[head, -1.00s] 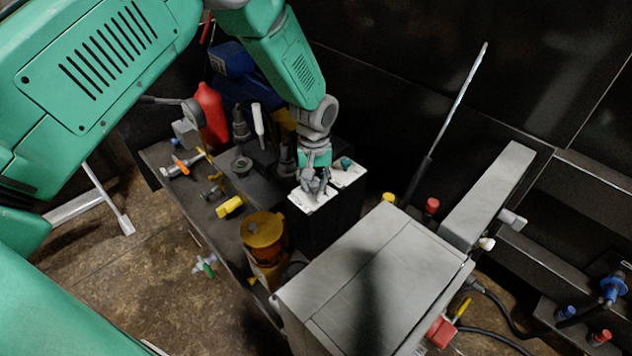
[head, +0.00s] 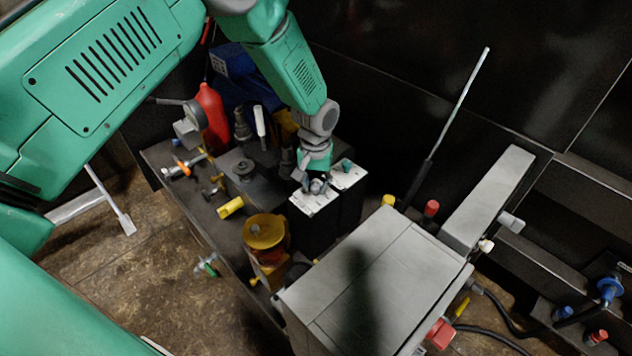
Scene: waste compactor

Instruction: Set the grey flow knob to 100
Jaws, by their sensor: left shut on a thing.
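The grey flow knob (head: 317,187) sits on top of a white-faced box (head: 312,203) near the middle of the head view. My left gripper (head: 314,183) comes down on it from above and is shut on it. The fingers cover most of the knob, and its pointer and any scale marks are too small or hidden to read. Beside it, to the right and slightly behind, a second white-faced box carries a teal knob (head: 347,165), which the gripper does not hold. My right gripper is not in view.
An amber, yellow-topped container (head: 264,233) and a yellow handle (head: 230,207) are left of the boxes. A large grey cabinet (head: 385,270) stands in front right. A thin upright lever (head: 455,115) rises behind it. A red bottle (head: 212,118) stands at the back left.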

